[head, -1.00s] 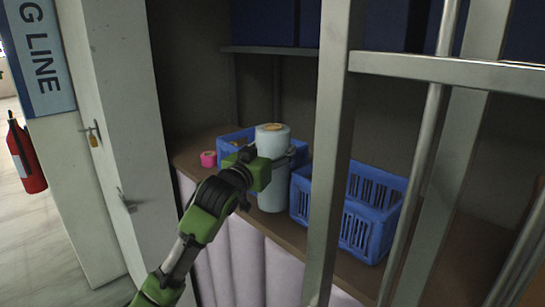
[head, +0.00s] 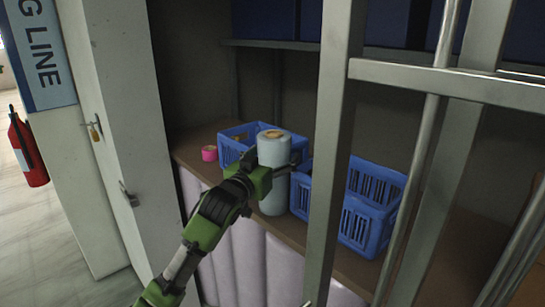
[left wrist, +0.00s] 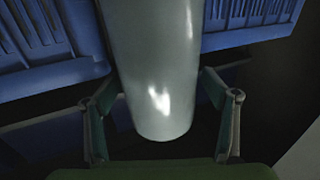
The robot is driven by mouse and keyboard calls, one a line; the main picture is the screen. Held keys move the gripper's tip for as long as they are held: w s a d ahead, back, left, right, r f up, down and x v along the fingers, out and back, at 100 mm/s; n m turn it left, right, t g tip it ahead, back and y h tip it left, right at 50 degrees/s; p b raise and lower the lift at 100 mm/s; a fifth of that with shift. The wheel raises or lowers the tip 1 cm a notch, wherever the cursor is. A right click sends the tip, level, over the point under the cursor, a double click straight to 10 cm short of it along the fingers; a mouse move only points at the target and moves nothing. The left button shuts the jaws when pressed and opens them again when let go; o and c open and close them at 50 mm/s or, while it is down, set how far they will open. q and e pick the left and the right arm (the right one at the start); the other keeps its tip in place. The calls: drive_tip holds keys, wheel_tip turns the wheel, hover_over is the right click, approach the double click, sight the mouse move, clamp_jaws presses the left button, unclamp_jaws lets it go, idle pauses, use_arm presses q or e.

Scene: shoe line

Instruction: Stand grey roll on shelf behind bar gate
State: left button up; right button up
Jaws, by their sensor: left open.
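The grey roll (head: 274,152) is a tall pale cylinder with a tan core at its top. It stands nearly upright on the brown shelf (head: 188,152), behind the metal bar gate (head: 334,150) and left of its thick upright. My left gripper (head: 280,170) is open, with its fingers on either side of the roll at mid-height. The left wrist view shows the roll (left wrist: 158,70) between the spread fingers, with a gap at each side low down. The contact under its base is hard to make out. My right gripper is not in view.
One blue basket (head: 230,148) stands behind and left of the roll, another blue basket (head: 362,225) close at its right. A small pink roll (head: 209,154) lies at far left. Pale rolls (head: 245,260) stand below the shelf. A padlock (head: 94,132) hangs on the left post.

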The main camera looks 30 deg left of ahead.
use_arm(q)
drive_tip(key=shift+r, duration=0.15)
drive_tip(key=shift+s+f, duration=0.2)
drive_tip(key=shift+s, duration=0.1)
drive_tip(key=s+b, duration=0.4)
drive_tip(key=s, duration=0.7)
drive_tip(key=shift+s+d+r, duration=0.15)
drive_tip(key=shift+s+d, duration=0.05)
drive_tip(key=shift+d, duration=0.1)
